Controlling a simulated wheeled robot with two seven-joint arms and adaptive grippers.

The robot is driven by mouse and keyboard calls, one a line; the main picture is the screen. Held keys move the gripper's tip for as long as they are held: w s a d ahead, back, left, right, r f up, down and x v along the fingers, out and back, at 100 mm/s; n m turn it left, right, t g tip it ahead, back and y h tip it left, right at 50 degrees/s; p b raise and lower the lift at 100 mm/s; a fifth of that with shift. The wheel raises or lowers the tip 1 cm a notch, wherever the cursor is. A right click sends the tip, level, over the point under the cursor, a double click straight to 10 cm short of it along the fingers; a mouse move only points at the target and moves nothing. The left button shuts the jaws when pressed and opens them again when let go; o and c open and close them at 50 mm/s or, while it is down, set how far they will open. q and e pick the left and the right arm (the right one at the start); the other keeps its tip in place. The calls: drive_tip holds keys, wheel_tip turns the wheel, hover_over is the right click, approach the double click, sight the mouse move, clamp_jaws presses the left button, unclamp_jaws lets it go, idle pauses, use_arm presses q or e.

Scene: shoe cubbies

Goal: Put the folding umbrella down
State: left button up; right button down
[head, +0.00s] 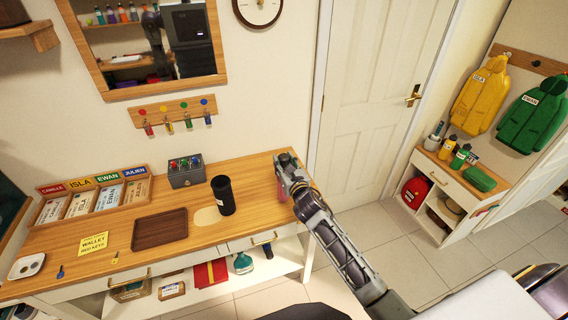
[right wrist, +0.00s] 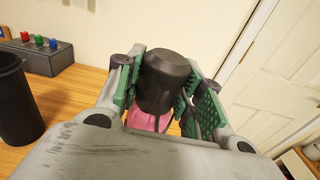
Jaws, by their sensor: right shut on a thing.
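My right gripper (head: 287,177) is shut on the folding umbrella near the right end of the wooden console table (head: 247,174). In the right wrist view the umbrella (right wrist: 165,80) has a black end between the green-padded fingers of the gripper (right wrist: 166,92), with pink below it. In the head view a little pink of the umbrella (head: 282,193) shows beside the fingers; the rest is hidden. I cannot tell whether its lower end touches the tabletop. My left gripper is not in view.
A black cylinder (head: 223,195) stands left of my right gripper, beside a pale oval (head: 207,216) on the table. A grey box with coloured knobs (head: 186,172), a brown tray (head: 160,229) and a name-labelled rack (head: 94,199) are farther left. A white door (head: 375,90) is behind.

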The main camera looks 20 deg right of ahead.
drive_tip(key=shift+f, duration=0.1)
idle(0.3)
drive_tip(key=c, duration=0.9)
unclamp_jaws()
drive_tip(key=shift+f, duration=0.1)
drive_tip(key=shift+r, duration=0.2)
drive_tip(key=shift+s+f, duration=0.1)
drive_tip(key=shift+s, duration=0.4)
drive_tip(key=shift+s+r+b, duration=0.15)
drive_tip(key=shift+s+b, duration=0.25)
drive_tip(key=shift+s, duration=2.4)
drive_tip(key=shift+s+r+b, duration=0.15)
drive_tip(key=shift+s+b, duration=0.25)
drive_tip(key=shift+s, duration=2.35)
